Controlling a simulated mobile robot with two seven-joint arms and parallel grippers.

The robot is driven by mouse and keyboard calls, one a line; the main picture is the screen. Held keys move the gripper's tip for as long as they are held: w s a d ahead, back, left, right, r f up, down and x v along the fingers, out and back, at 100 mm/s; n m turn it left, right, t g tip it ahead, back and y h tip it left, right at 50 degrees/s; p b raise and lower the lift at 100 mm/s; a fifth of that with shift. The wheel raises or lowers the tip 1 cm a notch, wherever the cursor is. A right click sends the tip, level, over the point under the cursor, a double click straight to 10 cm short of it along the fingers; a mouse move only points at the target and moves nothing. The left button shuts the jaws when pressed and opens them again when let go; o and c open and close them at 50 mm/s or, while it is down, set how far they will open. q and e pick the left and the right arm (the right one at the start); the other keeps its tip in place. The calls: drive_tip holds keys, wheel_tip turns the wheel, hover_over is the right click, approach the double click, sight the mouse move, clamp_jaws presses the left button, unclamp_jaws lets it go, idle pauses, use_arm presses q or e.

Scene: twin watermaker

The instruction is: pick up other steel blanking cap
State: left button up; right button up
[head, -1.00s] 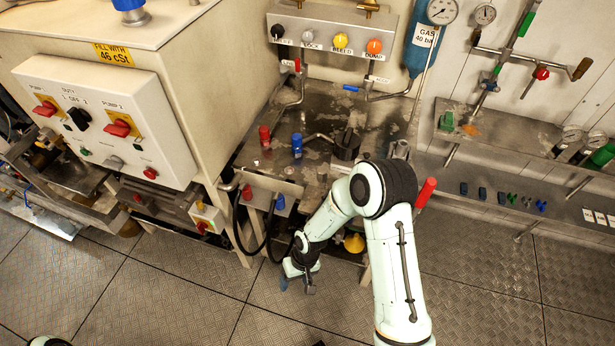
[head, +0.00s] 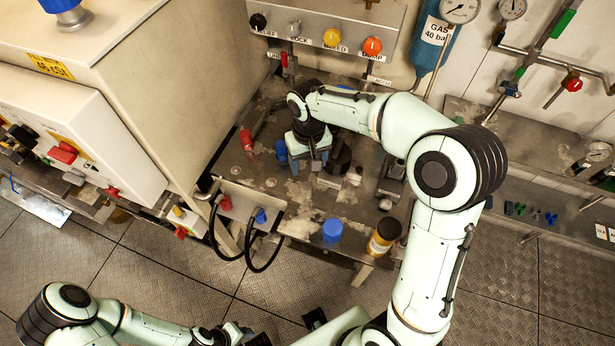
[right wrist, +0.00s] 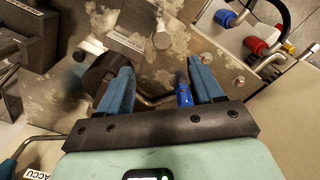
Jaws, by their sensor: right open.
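A similar pale metal piece (head: 353,177) shows right of my gripper in the head view. My right gripper (right wrist: 160,66) is open and empty, pointing down over the bench; it also shows in the head view (head: 317,160). A blue fitting (right wrist: 183,92) is seen between its fingers. My left gripper (head: 235,333) is partly visible at the bottom edge.
A dark round part (right wrist: 100,72) stands beside one right finger. Red (right wrist: 262,46) and blue hose couplings with black hoses are at the bench front. A red fitting (head: 246,141), a blue cap (head: 332,230) and a yellow-ended dark cylinder (head: 385,236) are nearby.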

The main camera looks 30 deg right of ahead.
sight(308, 188)
drive_tip(key=f, duration=0.7)
drive_tip(key=shift+s+a+b, duration=0.15)
drive_tip(key=shift+s+b, duration=0.15)
drive_tip(key=shift+a+f, duration=0.15)
drive_tip(key=shift+f, duration=2.8)
drive_tip(key=c, duration=1.1)
